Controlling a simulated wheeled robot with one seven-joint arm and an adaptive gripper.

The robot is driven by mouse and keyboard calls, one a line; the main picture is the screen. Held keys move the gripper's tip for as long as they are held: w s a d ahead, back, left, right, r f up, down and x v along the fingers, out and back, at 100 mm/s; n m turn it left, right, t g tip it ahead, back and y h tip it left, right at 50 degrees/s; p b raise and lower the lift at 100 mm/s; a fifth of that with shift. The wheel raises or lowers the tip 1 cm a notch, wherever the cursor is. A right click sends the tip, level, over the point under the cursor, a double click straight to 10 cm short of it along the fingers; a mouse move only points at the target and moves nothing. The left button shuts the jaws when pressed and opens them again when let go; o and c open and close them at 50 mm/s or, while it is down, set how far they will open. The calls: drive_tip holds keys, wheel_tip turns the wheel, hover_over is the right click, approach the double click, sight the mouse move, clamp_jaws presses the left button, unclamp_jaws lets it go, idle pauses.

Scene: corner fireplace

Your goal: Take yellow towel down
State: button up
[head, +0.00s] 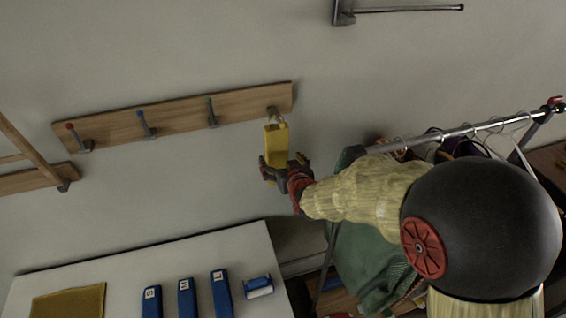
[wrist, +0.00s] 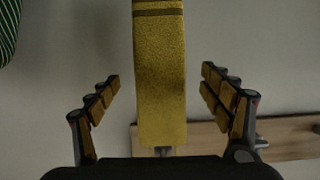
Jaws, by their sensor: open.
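The yellow towel (head: 276,147) hangs from the rightmost hook (head: 273,111) of a wooden wall rack (head: 180,117). My gripper (head: 285,170) is at the lower part of the towel in the head view. In the wrist view its fingers (wrist: 160,95) stand open on both sides of the towel, with a gap on each side. Part of the towel's lower end is hidden behind my gripper in the head view.
A clothes rail (head: 450,133) with hangers and a green garment (head: 370,255) stands right of the rack, close under my arm. A white table (head: 130,268) below holds a yellow cloth (head: 70,302) and several blue items. A metal wall bar (head: 410,9) is above.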

sight(278, 156)
drive_tip(key=shift+p+x, duration=0.3)
drive_tip(key=shift+x, duration=2.45)
drive_tip(key=shift+c, duration=0.8)
drive_tip(key=c, duration=1.1)
drive_tip(key=shift+c, duration=0.7)
drive_tip(key=shift+r, duration=0.1)
